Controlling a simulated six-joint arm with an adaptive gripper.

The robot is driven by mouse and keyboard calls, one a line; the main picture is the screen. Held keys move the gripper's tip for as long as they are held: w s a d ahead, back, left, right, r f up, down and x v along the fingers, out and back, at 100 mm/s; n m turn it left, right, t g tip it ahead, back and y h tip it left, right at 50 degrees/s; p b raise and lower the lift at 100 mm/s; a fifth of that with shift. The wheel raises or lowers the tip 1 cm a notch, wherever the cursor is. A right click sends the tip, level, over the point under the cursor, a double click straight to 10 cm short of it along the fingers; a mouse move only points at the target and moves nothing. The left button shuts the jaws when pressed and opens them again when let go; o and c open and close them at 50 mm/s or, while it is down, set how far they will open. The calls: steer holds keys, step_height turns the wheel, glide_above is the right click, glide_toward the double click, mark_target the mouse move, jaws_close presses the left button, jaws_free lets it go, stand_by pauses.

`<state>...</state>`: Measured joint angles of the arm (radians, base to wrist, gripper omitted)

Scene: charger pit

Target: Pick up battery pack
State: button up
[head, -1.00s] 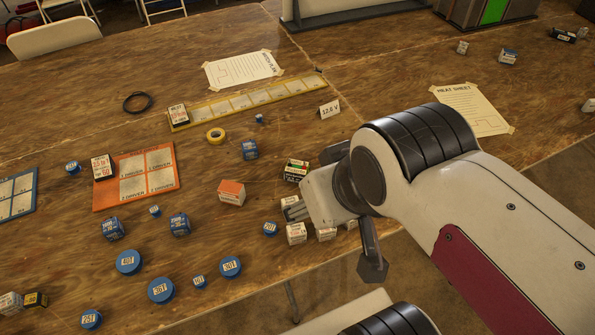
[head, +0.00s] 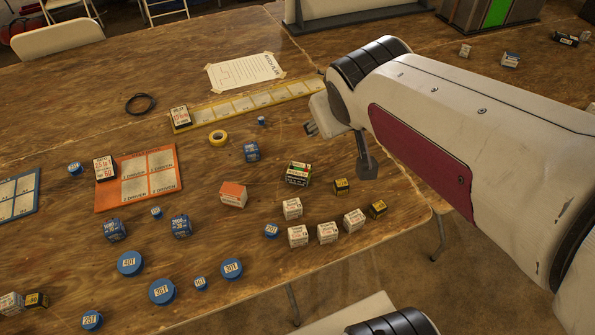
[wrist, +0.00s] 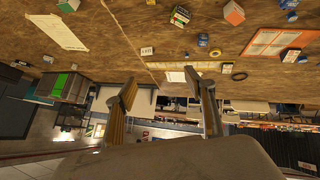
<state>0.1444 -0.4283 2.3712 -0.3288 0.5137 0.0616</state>
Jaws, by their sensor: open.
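Several small labelled boxes look like battery packs, and I cannot tell which one the task means. A dark pack with a green and white label (head: 298,174) stands right of the table's middle; it also shows in the wrist view (wrist: 180,16). A white pack with an orange top (head: 233,194) and a blue pack (head: 251,151) stand left of it. Several white packs (head: 327,232) stand near the front edge. My gripper (head: 310,129) is above the table, behind the dark pack. In the wrist view my gripper (wrist: 168,90) is open, with nothing between its fingers.
An orange mat (head: 136,203) holds a white and black pack (head: 104,168). A yellow strip (head: 253,101) with another pack on it lies near my gripper. Yellow tape (head: 218,139) and blue round items (head: 162,291) lie around. A 12.0 V card (wrist: 147,51) stands on the wood.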

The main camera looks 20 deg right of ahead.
steer(key=w+d+f+n+t, duration=0.2)
steer(key=w+d, duration=0.3)
steer(key=w, duration=0.5)
steer(key=w+d+f+n+t, duration=0.1)
steer(key=w+d+f+n, duration=0.3)
steer(key=w, duration=0.6)
steer(key=n+g+y, duration=0.2)
steer(key=n+y, duration=0.2)
steer(key=y, duration=0.9)
glide_toward(308, 169)
steer(key=x, duration=0.4)
steer(key=shift+w+a+r, duration=0.2)
steer(key=shift+w+r, duration=0.05)
steer(key=shift+r, duration=0.15)
steer(key=shift+s+a+f+y, duration=0.15)
steer(key=shift+s+y, duration=0.15)
steer(key=shift+y, duration=0.1)
steer(key=shift+x, duration=1.3)
